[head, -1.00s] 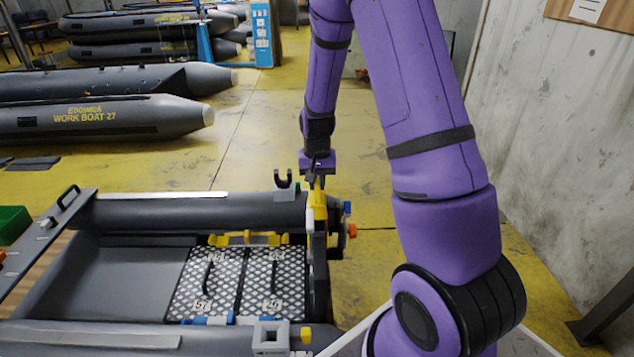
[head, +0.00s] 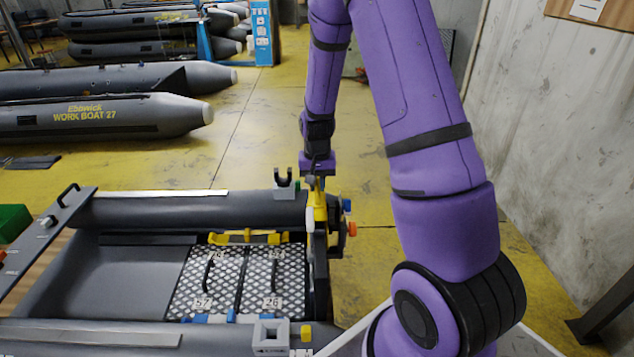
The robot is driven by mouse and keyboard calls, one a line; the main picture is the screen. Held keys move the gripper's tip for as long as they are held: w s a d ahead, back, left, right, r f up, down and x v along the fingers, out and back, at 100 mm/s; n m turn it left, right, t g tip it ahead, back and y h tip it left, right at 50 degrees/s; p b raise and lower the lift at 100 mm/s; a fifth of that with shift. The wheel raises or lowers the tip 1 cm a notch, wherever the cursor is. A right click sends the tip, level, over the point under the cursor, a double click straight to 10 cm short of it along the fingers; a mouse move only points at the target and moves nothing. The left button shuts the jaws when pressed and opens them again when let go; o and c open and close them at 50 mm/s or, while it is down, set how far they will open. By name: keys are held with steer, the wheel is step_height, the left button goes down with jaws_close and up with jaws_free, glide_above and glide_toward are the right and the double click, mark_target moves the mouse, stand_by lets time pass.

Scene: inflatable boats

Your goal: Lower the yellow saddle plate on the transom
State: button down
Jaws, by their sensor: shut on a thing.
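The yellow saddle plate (head: 319,204) hangs upright below my gripper (head: 317,178). My gripper is shut on its top, above the far end of the dark transom (head: 319,262) at the boat's right end. The plate's lower part is at the transom's top edge; I cannot tell whether it touches or straddles it. The fingertips are small and partly hidden in this view. A white piece (head: 310,219) sits just left of the plate.
The grey boat (head: 190,211) has a black fork-shaped holder (head: 284,182) on its far tube. Blue (head: 346,206) and orange (head: 351,229) knobs stick out right of the transom. Patterned floor panels (head: 240,280) lie inside.

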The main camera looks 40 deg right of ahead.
steer(key=shift+f, duration=0.9)
stand_by(0.3)
steer(key=c, duration=1)
jaws_free()
step_height(320, 180, up, 11)
steer(key=shift+r, duration=0.1)
steer(key=s+a+r+n+t, duration=0.1)
steer(key=s+a+r+n, duration=0.1)
steer(key=s+a+r, duration=0.45)
steer(key=s+a+r+n+t, duration=0.1)
steer(key=s+r+t, duration=0.15)
steer(key=r, duration=0.65)
steer(key=s+a+r+n, duration=0.1)
steer(key=s+r, duration=0.1)
steer(key=s, duration=0.3)
steer(key=s+a+r+n+t, duration=0.1)
steer(key=s+a+r, duration=0.1)
steer(key=s, duration=0.4)
steer(key=s+a+r+n, duration=0.1)
steer(key=s+a+r, duration=0.1)
steer(key=s, duration=0.4)
steer(key=shift+a+r+n+t, duration=0.15)
steer(key=shift+r+n+t, duration=0.25)
steer(key=shift+r, duration=0.25)
